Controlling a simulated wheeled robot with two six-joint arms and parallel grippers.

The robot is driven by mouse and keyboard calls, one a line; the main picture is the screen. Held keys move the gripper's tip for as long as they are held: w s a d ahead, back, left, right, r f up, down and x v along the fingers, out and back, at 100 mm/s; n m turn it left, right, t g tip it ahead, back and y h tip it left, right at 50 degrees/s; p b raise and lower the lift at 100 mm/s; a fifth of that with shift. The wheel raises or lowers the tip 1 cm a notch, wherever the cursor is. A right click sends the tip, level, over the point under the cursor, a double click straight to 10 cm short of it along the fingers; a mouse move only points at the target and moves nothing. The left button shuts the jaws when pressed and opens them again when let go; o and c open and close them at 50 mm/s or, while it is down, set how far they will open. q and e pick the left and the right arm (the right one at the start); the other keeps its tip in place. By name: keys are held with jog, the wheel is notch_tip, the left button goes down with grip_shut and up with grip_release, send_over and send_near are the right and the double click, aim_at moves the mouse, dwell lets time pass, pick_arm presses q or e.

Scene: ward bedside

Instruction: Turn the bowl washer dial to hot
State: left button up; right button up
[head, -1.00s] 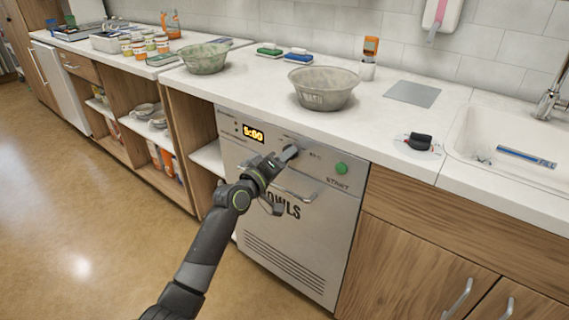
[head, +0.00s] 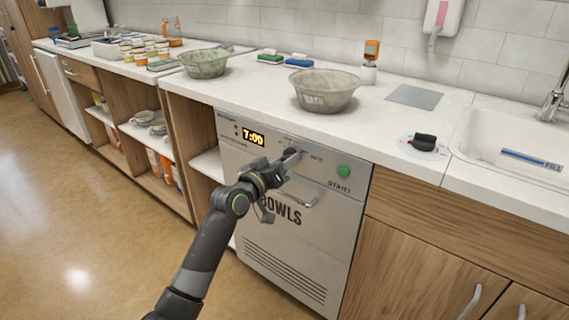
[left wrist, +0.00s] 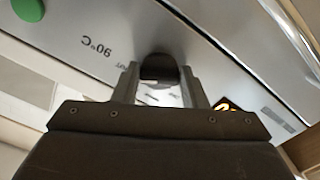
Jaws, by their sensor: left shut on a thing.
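The bowl washer (head: 290,235) is a grey front panel under the counter, marked BOWLS, with a green START button (head: 343,171) and a lit display (head: 253,136) reading 7:00. My left gripper (head: 287,160) is at the top of the panel, shut on the dial, which it mostly hides in the head view. In the left wrist view the dark dial (left wrist: 159,68) sits between the two fingers, with a "90°C" mark (left wrist: 96,47) beside it on the panel. The dial's exact pointing is hard to tell. My right gripper is not in view.
The washer's bar handle (head: 300,196) lies just below my gripper. Open shelves are at left.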

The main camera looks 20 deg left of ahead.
pick_arm(q)
jog(key=shift+f, duration=0.1)
jog(key=o, duration=1)
jog(key=shift+c, duration=0.2)
jog(key=p+v, duration=0.2)
jog(key=v, duration=1.5)
jog(key=shift+s, duration=0.2)
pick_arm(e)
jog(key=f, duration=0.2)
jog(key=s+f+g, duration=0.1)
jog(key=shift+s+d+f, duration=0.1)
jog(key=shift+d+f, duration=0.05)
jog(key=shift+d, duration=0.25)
pick_arm(q)
jog(key=shift+a, duration=0.1)
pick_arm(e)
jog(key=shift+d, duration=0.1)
